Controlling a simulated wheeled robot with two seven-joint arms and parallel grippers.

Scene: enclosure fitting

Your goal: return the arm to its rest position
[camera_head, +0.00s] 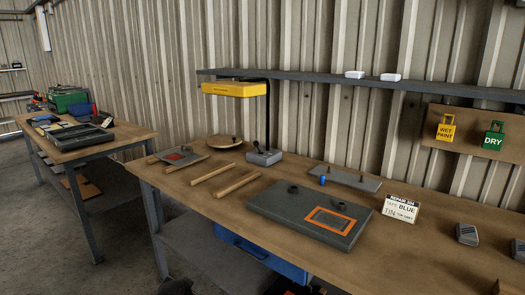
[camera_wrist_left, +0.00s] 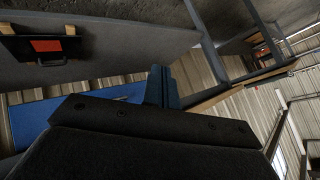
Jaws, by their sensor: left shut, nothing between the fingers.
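My left gripper (camera_wrist_left: 161,86) shows in the left wrist view, with its dark fingers together and nothing between them. It points past the underside of a bench, clear of any object. In the head view only dark shapes show at the bottom edge, and I cannot tell which part of me they are. My right gripper cannot be made out in either view.
The workbench (camera_head: 215,213) carries a grey panel with an orange frame (camera_head: 345,245), wooden sticks (camera_head: 240,180), a lamp (camera_head: 234,88) and a repair sign (camera_head: 401,207). A second bench (camera_head: 135,133) stands left; floor between is clear.

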